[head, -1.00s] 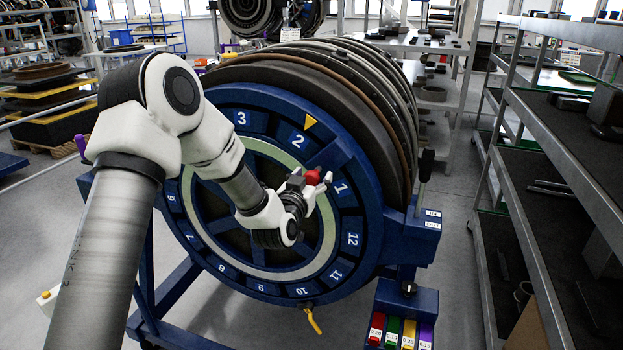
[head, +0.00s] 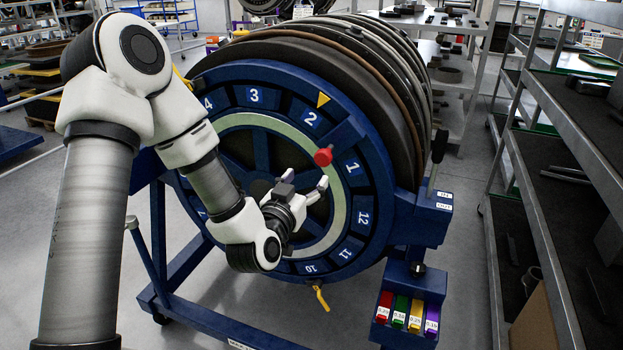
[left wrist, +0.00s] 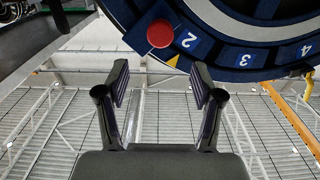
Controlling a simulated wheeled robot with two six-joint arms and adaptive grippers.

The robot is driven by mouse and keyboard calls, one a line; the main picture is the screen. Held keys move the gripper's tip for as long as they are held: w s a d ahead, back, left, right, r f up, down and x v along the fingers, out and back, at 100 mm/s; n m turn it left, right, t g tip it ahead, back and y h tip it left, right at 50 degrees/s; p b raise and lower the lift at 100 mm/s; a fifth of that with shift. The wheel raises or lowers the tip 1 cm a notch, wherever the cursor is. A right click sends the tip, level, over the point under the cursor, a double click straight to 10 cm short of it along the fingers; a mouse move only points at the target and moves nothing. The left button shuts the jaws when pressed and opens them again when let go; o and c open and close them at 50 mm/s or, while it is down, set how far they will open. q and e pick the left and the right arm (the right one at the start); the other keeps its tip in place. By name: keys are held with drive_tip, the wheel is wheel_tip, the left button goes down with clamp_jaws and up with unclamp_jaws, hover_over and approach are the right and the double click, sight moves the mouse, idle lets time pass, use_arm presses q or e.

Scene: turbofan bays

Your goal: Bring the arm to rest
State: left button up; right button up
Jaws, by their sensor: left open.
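My left arm reaches in from the left of the head view. My left gripper (head: 304,189) is in front of the blue numbered ring (head: 362,160), its fingers spread and empty. The red knob (head: 323,157) on the ring lies just above the gripper, apart from it. In the left wrist view the two fingers (left wrist: 160,85) are wide apart with nothing between them, and the red knob (left wrist: 160,33) shows beyond them near the top. My right gripper is not in view.
The ring sits on a blue stand (head: 160,240) with colour-tagged slots (head: 408,312) at its lower right. A yellow handle (head: 321,298) hangs below the ring. Grey shelving (head: 540,200) stands at the right. Open floor lies between stand and shelving.

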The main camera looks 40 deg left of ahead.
use_arm(q)
drive_tip(key=s+d+f+m+g+h, duration=0.1)
drive_tip(key=s+d+f+g, duration=0.15)
drive_tip(key=f, duration=0.65)
drive_tip(key=s+d+f+m+g+h, duration=0.1)
drive_tip(key=s+d+f+m+g, duration=0.15)
drive_tip(key=f, duration=0.55)
drive_tip(key=s+d+f+m+g+h, duration=0.1)
drive_tip(key=s+d+f+g, duration=0.15)
drive_tip(key=f, duration=0.65)
drive_tip(key=s+d+f+g, duration=0.1)
drive_tip(key=s+f+g, duration=0.2)
drive_tip(key=s, duration=0.4)
drive_tip(key=s+d+f+n+g+h, duration=0.1)
drive_tip(key=s+d+f+g, duration=0.1)
drive_tip(key=s+f, duration=0.3)
drive_tip(key=s+d+f+n+g, duration=0.1)
drive_tip(key=s+f+g, duration=0.4)
drive_tip(key=s, duration=0.5)
drive_tip(key=shift+d+h, duration=0.3)
drive_tip(key=shift+d, duration=0.05)
drive_tip(key=shift+f, duration=0.1)
